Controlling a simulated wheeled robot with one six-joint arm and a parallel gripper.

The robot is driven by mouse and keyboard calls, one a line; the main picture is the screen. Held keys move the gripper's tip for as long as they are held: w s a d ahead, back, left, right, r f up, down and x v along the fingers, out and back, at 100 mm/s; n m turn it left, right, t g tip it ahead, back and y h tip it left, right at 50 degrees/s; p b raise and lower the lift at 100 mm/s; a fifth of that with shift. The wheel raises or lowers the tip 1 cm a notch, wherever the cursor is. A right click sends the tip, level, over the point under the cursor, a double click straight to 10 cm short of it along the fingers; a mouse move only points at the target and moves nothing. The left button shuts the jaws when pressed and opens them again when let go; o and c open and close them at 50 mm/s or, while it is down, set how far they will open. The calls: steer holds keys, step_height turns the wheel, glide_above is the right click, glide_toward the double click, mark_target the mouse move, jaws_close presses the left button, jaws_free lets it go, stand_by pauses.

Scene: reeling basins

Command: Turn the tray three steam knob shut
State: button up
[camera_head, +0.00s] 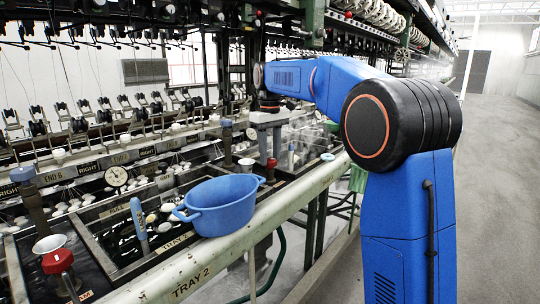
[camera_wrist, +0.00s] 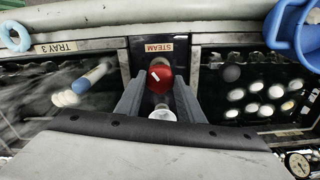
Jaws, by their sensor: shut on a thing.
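The red steam knob (camera_wrist: 161,78) sits between the two grey fingers of my gripper (camera_wrist: 158,90) in the wrist view, under a STEAM label (camera_wrist: 160,47). A short white mark shows tilted on its top. The gripper is shut on the knob. A TRAY 3 label (camera_wrist: 59,47) is on the rim to the left. In the head view my gripper (camera_head: 269,148) points straight down over the basin edge, and the red knob (camera_head: 271,165) shows just below it. The knob's lower part is hidden.
A white cup-like fitting (camera_wrist: 162,113) stands close to the knob. A blue tub (camera_head: 222,205) rests on the rim near the TRAY 2 rail (camera_head: 190,284). Basins with white cocoons (camera_wrist: 262,95) lie on one side, and a blue-and-white stick (camera_wrist: 92,77) on the other. The right aisle is clear.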

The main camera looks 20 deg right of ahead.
mark_target(270, 159)
steer(key=shift+m, duration=3.4)
steer(key=o, duration=1.1)
steer(key=shift+c, duration=0.2)
step_height(270, 159, up, 17)
steer(key=shift+r, duration=0.2)
